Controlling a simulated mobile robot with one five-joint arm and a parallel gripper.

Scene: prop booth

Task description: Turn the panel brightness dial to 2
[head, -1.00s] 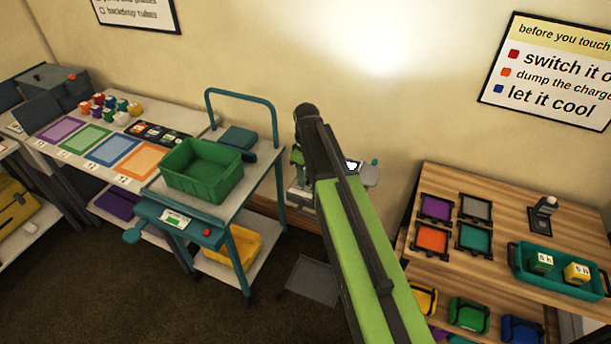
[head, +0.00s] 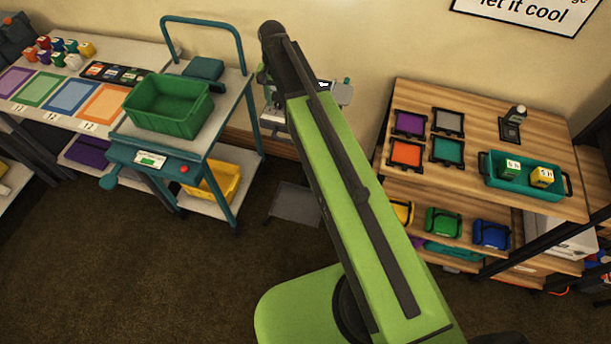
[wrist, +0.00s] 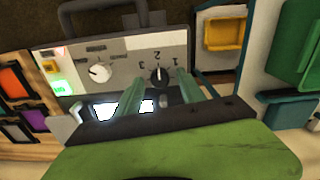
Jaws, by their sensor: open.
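In the wrist view a light grey panel (wrist: 120,62) carries a small black dial (wrist: 160,77) with the marks 1, 2 and 3 around it. A thin pale line on the dial seems to point up toward the 2, but it is too small to be sure. A white knob (wrist: 99,73) sits on the panel to its left. The panel's lettering is unreadable. My gripper (wrist: 160,74) is open, with one green finger on each side of the black dial; I cannot tell whether they touch it. In the head view my arm mostly hides the device.
A lit green button (wrist: 61,87) and bright screens (wrist: 105,110) are near the dial. A teal cart with a green bin (head: 168,106) stands to the left in the head view. A wooden shelf with a teal tray (head: 525,180) stands to the right. Dark floor lies open in front.

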